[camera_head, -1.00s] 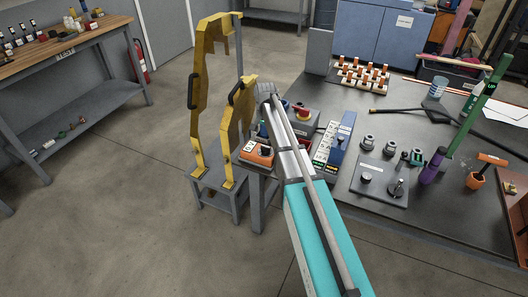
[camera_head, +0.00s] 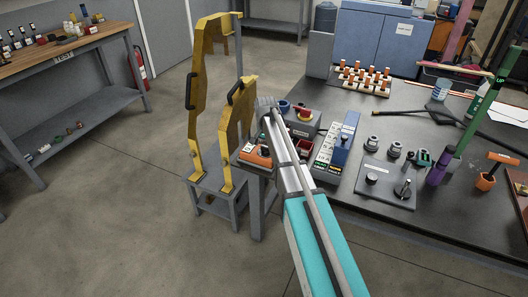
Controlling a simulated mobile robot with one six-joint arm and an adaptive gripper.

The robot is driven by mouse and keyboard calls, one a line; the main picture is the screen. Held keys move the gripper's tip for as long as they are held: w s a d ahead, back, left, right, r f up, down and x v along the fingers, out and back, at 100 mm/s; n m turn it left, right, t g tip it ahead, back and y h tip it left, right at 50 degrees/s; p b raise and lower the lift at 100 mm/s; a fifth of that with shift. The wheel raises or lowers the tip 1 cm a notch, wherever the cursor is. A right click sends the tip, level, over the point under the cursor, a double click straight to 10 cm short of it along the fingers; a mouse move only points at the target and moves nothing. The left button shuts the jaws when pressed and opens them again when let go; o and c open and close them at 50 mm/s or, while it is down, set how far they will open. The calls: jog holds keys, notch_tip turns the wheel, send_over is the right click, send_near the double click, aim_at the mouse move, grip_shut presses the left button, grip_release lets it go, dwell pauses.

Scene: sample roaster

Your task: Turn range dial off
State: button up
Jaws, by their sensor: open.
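An orange instrument (camera_head: 257,154) with a pale front sits at the table's left end, just left of my arm. It could carry the range dial, but its dial and setting are too small to read. My gripper (camera_head: 265,104), at the far end of my arm, appears above and beyond the orange instrument, beside the yellow frame. Its fingers cannot be made out separately, and I see nothing held.
A yellow frame (camera_head: 202,75) on a grey stand is close on the left. A green post (camera_head: 478,115) stands farther right. Floor at left is clear.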

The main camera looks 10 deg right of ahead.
jog(key=shift+f, duration=0.35)
